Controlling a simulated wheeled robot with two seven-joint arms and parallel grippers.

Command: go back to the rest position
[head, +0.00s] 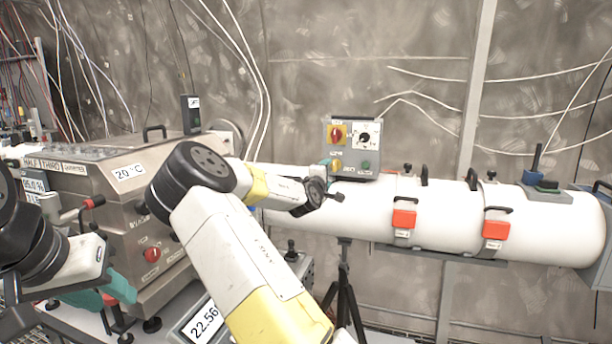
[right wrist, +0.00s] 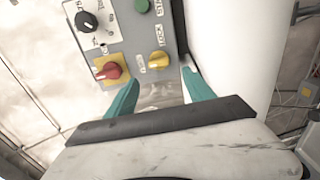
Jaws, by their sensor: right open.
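My right gripper (head: 322,182) is in front of the lower part of a grey control box (head: 350,150); the wrist hides much of it in the head view. In the right wrist view its teal fingers (right wrist: 160,73) are apart with nothing held between them. The box's yellow knob (right wrist: 157,60) shows between and just beyond the fingertips, with gaps on both sides. The red knob (right wrist: 110,70) lies left of it.
A white horizontal tube (head: 450,212) with orange clamps (head: 404,219) runs right from the box. A steel machine (head: 140,235) with a red-tipped lever (head: 93,202) stands at left. A display reading 22.56 (head: 203,322) is below. A black tripod (head: 344,285) stands under the tube.

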